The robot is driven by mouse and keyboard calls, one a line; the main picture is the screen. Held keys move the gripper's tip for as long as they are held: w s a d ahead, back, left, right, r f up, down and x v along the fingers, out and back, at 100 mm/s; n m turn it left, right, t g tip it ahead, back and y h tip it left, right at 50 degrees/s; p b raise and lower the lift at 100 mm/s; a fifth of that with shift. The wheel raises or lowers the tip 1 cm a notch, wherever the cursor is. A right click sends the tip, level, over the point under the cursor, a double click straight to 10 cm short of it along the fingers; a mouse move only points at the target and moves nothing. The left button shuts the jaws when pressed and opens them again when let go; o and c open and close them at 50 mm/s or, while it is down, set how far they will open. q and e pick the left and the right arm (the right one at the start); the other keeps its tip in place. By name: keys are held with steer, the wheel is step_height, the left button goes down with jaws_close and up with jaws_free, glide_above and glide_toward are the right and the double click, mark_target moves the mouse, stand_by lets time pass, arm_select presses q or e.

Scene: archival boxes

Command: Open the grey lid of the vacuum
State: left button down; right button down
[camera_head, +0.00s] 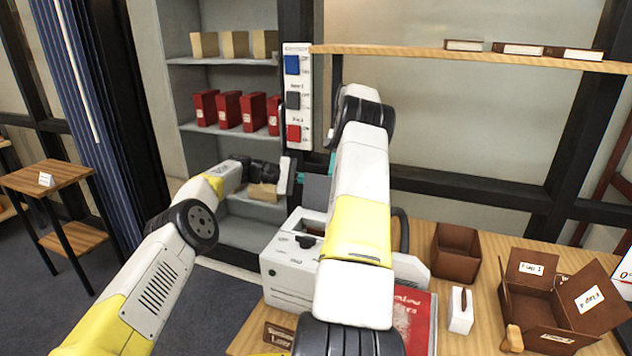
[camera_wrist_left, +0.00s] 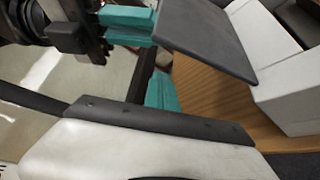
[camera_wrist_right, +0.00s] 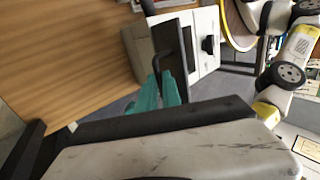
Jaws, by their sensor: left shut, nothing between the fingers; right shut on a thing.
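The vacuum (camera_head: 287,277) is a white box-shaped machine on the wooden table, with a dark knob on it. Its grey lid (camera_head: 316,193) stands raised, roughly upright, above the body; the lid also shows as a dark panel in the left wrist view (camera_wrist_left: 215,40). The lid's hinge side is hidden.
A red book (camera_head: 412,318), white tissue-like box (camera_head: 460,312), brown bin (camera_head: 456,254) and open brown box (camera_head: 545,305) stand right of the vacuum. A switch panel (camera_head: 298,95) and shelves with red boxes (camera_head: 228,109) are behind. My right arm crosses over the vacuum.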

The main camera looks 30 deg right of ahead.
mark_target(316, 180)
arm_select(q)
steer(key=shift+s+a+r, duration=0.95)
steer(key=shift+s+a, duration=0.25)
steer(key=shift+s, duration=0.05)
arm_select(e)
steer(key=shift+d, duration=0.2)
arm_select(q)
steer(key=shift+a, duration=0.1)
steer(key=shift+s+a+r, duration=0.1)
steer(key=shift+a+r, duration=0.05)
steer(key=shift+r, duration=0.05)
steer(key=shift+s+r+m, duration=0.2)
steer(key=shift+s+m, duration=0.1)
steer(key=shift+s, duration=0.1)
arm_select(e)
steer(key=shift+d+f, duration=0.1)
steer(key=c, duration=1.5)
jaws_free()
steer(key=shift+w, duration=0.1)
arm_select(q)
steer(key=shift+s, duration=0.1)
